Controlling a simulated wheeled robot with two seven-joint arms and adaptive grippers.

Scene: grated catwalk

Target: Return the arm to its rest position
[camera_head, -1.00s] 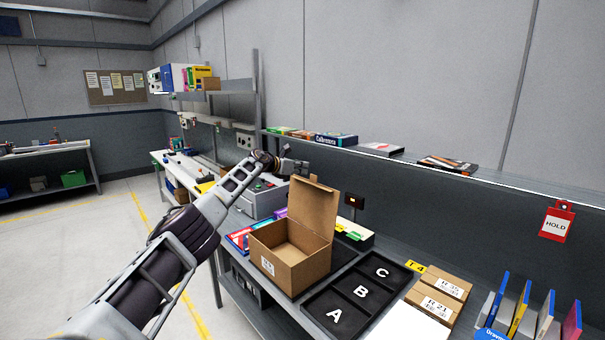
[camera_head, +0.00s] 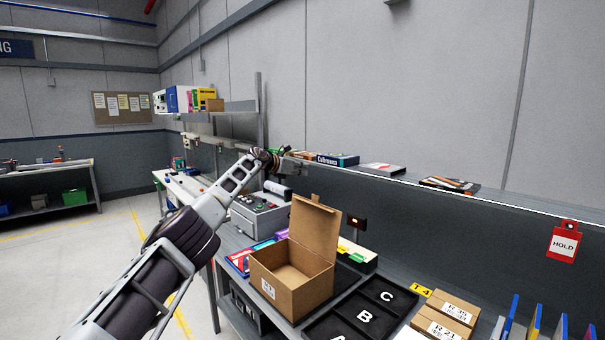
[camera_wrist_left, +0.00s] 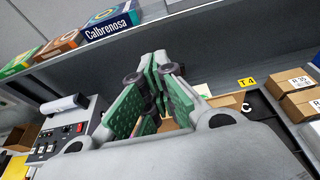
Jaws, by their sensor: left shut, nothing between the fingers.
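My left arm (camera_head: 190,240) reaches in from the lower left of the head view, over the front edge of the bench. My left gripper (camera_head: 301,166) is at its far end, in front of the back shelf and above and behind the open cardboard box (camera_head: 287,291). In the left wrist view its green-padded fingers (camera_wrist_left: 160,75) are close together with nothing held between them. The box stands open on the bench with its flap up and looks empty inside. My right gripper is not in view.
A grey control box (camera_head: 258,215) stands left of the cardboard box. A black tray (camera_head: 397,300) with lettered compartments and small labelled cartons (camera_head: 447,312) lie to the right. Flat boxes, one marked Calbrenosa (camera_head: 335,160), lie on the back shelf. Open floor (camera_head: 60,270) is at the left.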

